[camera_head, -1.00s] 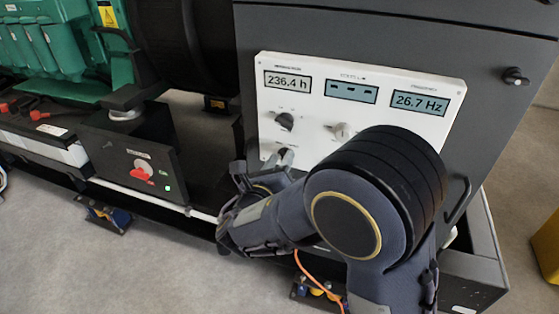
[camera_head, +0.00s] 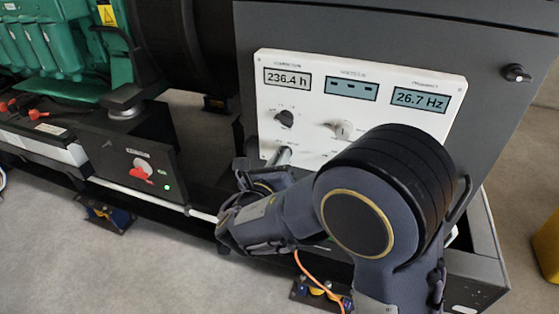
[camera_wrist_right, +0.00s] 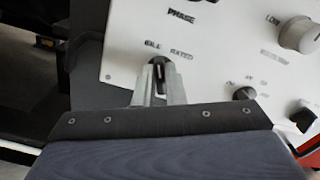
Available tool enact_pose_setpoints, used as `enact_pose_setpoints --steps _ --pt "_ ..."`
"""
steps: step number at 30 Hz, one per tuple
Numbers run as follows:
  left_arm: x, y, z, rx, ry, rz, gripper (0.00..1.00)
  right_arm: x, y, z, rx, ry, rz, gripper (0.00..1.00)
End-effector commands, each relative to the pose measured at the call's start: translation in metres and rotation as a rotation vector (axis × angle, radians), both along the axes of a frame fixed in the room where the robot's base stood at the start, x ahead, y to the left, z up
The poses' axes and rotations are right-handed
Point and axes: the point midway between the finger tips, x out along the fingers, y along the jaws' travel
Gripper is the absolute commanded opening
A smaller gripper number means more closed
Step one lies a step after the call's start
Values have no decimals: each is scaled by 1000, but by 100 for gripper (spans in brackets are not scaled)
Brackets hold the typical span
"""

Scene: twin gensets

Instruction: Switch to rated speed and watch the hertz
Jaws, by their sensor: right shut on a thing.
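The white control panel (camera_head: 368,128) has a frequency display (camera_head: 420,99) on its upper right reading 26.7 Hz. In the right wrist view, a small dark speed switch (camera_wrist_right: 158,74) sits below the words IDLE and RATED. My right gripper (camera_wrist_right: 158,72) is shut on this switch, one finger on each side; which word the switch points to I cannot tell. In the head view, my right gripper (camera_head: 283,156) is at the panel's lower left and hides the switch. My left gripper is not in view.
A dark box with a red switch (camera_head: 143,171) stands left. My right arm covers the panel's lower right.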

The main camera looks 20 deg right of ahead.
Motion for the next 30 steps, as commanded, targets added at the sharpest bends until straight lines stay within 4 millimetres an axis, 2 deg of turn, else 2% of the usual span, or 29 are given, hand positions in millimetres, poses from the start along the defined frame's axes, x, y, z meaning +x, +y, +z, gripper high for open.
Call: enact_pose_setpoints --steps 21,30 --pt "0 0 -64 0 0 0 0 -2 -3 -5 527 -355 0 0" --pt "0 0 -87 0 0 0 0 -2 -3 -4 700 -472 -1 0"
